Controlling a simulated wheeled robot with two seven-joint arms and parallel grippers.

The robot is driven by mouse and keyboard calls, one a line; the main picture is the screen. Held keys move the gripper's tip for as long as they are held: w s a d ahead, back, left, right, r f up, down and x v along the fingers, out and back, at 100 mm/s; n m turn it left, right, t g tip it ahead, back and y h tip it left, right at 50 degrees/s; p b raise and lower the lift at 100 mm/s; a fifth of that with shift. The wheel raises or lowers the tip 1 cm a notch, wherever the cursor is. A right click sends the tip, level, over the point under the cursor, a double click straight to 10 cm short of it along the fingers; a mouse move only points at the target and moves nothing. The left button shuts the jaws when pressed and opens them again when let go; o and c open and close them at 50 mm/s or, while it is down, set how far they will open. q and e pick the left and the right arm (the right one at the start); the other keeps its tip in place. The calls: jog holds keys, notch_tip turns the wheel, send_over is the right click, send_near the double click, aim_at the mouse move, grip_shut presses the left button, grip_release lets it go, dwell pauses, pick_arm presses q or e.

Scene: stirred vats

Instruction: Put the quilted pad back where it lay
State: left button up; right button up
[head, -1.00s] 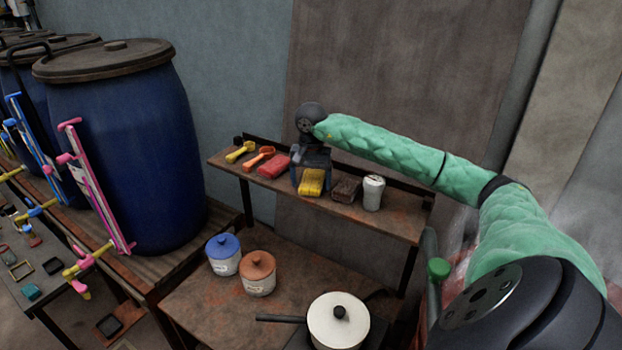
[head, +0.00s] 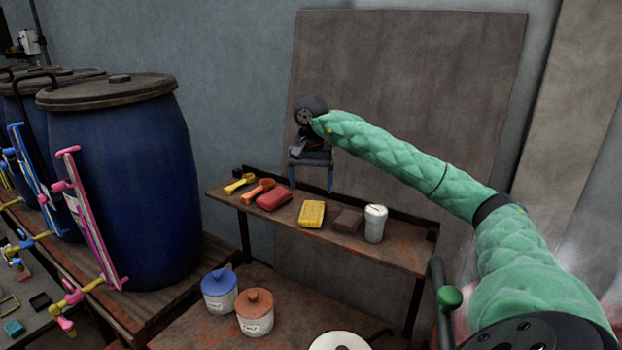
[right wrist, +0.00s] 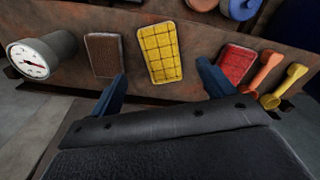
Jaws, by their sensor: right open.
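The yellow quilted pad (head: 312,214), with a grid of stitched squares, lies flat on the upper shelf between a red pad (head: 274,199) and a brown pad (head: 347,220). It also shows whole in the right wrist view (right wrist: 160,54). My right gripper (head: 311,188) is open and empty, fingers pointing down, above and behind the shelf items in the head view. In the right wrist view its two blue fingers (right wrist: 162,72) stand apart, with the yellow pad seen beyond the gap and not touched. My left gripper is not in view.
A white canister with a dial top (head: 375,223) stands right of the pads. A yellow scoop (head: 240,183) and an orange scoop (head: 259,190) lie at the left. Blue (head: 220,291) and orange (head: 255,312) lidded pots stand below. A blue vat (head: 122,190) stands at left.

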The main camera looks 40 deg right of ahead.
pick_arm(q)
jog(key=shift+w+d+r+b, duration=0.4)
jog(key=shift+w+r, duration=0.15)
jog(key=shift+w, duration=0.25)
pick_arm(e)
jog(key=shift+r, duration=1.45)
jog(key=shift+f, duration=0.15)
